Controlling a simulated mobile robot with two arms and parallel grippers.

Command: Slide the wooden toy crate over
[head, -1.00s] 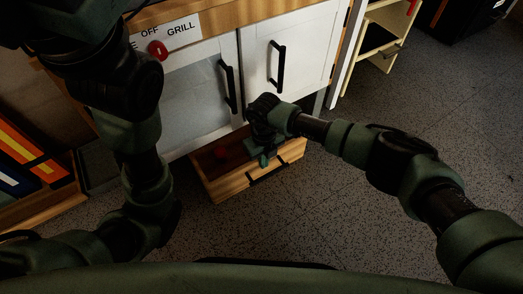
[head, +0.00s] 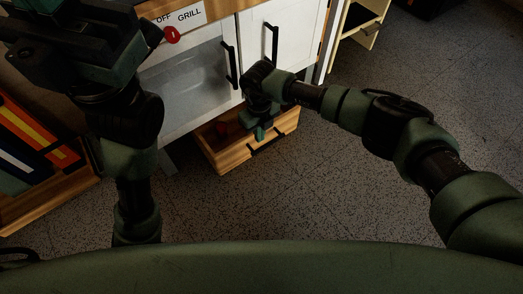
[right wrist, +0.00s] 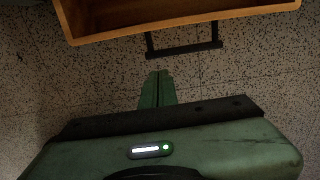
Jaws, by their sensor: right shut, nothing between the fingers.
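The wooden toy crate (head: 222,161) sits on the floor under the front of the white toy kitchen, its near side sticking out, with a dark handle (head: 268,144) on its front. A small red thing (head: 222,128) shows inside it. My right gripper (head: 260,133) is over the crate's front part in the head view. In the right wrist view its green fingers (right wrist: 157,88) are together and empty, short of the black handle (right wrist: 184,47) and apart from it. My left arm stands at the left; its dark gripper body (head: 75,45) shows, but its fingertips cannot be made out.
The white kitchen cabinet doors (head: 190,85) with black handles stand close behind the crate. A shelf with coloured books (head: 35,140) is at the left and a pale shelf unit (head: 358,25) at the back right. The speckled floor (head: 300,200) in front is clear.

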